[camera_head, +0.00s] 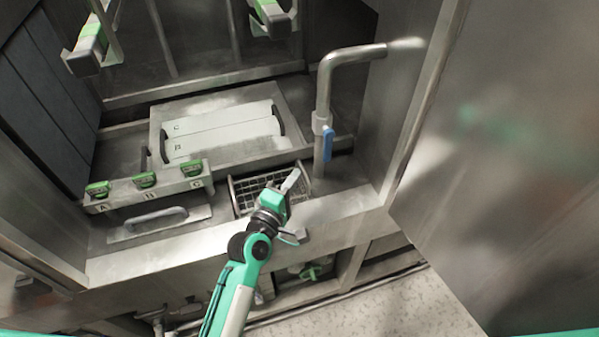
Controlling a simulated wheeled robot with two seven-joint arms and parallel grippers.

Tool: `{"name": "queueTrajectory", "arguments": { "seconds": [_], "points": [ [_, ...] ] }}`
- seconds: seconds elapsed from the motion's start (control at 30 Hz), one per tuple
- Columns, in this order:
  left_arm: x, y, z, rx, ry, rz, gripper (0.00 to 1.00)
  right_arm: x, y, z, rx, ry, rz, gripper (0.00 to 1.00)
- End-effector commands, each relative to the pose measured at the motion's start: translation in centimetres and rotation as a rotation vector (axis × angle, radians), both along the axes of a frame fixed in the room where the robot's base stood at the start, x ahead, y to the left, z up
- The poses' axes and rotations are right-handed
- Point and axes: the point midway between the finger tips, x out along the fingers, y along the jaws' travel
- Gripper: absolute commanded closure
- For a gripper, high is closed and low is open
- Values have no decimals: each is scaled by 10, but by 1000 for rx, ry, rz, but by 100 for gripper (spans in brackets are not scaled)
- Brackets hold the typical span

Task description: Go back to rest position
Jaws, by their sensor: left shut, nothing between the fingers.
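My left arm comes up from the bottom of the head view, teal and white with dark joints. My left gripper (291,181) is shut and empty. Its grey fingertips point up and right, over the right edge of a dark grid basket (245,187) in the washer's front ledge. The gripper partly hides the basket. I cannot tell whether the fingertips touch it. My right gripper is not in view.
A steel pipe (324,95) with a blue valve handle (327,144) stands just right of the gripper. Green-topped knobs (144,180) sit on a lettered bar at left. A large steel panel (510,170) fills the right. Speckled floor (380,308) shows below.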

Motion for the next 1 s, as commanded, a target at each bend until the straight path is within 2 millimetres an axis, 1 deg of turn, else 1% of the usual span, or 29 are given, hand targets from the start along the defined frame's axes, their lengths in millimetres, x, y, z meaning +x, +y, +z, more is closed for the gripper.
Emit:
{"name": "queueTrajectory", "arguments": {
  "seconds": [0.03, 0.13, 0.2, 0.3, 0.43, 0.63, 0.7, 0.77, 0.87, 0.97, 1.0],
  "points": [
    [-9, 5, -4, 1, 0, 2, 100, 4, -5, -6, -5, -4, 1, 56],
    [-23, 13, -4, 2, 1, 2, 100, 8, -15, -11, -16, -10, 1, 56],
    [-31, 17, -3, 1, 0, 2, 100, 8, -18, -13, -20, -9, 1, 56],
    [-39, 21, -2, 1, 0, 2, 100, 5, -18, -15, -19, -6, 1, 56],
    [-43, 23, -1, 1, 0, 2, 100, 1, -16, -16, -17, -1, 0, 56],
    [-44, 24, 0, 4, 0, 1, 100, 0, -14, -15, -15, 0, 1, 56],
    [-46, 25, -3, 29, 3, -4, 100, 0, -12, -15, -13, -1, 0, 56],
    [-51, 27, -9, 85, 12, -17, 100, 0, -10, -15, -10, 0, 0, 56],
    [-67, 35, -26, 259, 40, -62, 100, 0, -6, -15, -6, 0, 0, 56],
    [-92, 52, -51, 514, 85, -136, 100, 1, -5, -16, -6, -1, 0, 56],
    [-104, 62, -61, 622, 108, -171, 100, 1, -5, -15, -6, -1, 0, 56]
  ]
}}
